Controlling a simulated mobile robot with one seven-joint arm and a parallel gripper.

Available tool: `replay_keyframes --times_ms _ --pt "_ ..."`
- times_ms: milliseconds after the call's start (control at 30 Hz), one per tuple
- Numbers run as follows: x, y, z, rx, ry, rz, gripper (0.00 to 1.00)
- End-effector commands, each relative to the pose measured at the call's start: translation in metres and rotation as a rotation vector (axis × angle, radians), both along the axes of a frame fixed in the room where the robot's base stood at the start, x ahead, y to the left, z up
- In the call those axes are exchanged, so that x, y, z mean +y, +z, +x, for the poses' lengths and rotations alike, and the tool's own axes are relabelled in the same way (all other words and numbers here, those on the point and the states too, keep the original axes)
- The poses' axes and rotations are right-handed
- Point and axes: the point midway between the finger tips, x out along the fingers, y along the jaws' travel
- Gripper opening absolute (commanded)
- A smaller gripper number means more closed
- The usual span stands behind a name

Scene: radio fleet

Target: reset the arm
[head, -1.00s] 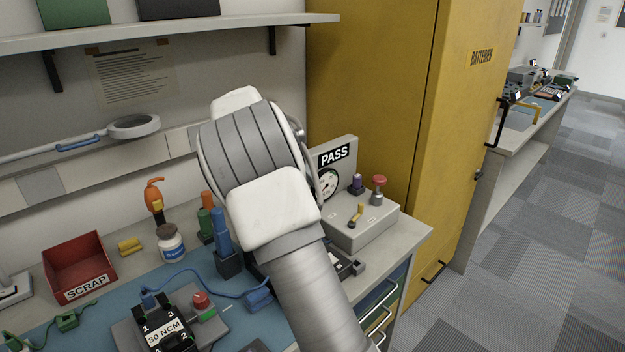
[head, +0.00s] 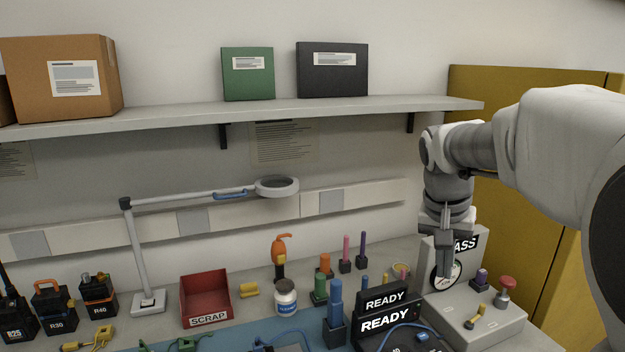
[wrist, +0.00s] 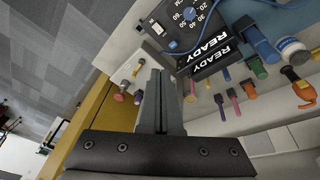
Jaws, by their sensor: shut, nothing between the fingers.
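My gripper (head: 445,268) is at the right of the head view, pointing down in front of the grey test box with the PASS sign (head: 465,243). In the wrist view my gripper (wrist: 161,74) has its two fingers together with nothing between them. It hangs apart from the bench top, and I see no contact with the box. The sign and gauge are partly covered by the fingers.
Below stand two black READY units (head: 387,321), a red scrap bin (head: 206,297), a white bottle (head: 286,297) and several coloured tools. A magnifier lamp (head: 277,187) and a shelf (head: 270,112) are behind. A yellow cabinet (head: 500,95) stands at right.

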Motion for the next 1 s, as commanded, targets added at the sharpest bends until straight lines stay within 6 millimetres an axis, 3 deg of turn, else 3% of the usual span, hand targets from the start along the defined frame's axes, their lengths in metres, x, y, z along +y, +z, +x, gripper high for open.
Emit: replay_keyframes --times_ms 33,300,600,800,1000 --pt "0.006 0.014 -0.015 -0.021 0.035 0.020 0.00" --pt "0.043 0.043 -0.091 -0.115 0.243 0.081 0.00" --pt "0.077 0.048 -0.167 -0.217 0.452 0.061 0.00" --pt "0.087 0.040 -0.192 -0.252 0.526 0.033 0.00" --pt "0.089 0.037 -0.197 -0.257 0.543 0.026 0.00"
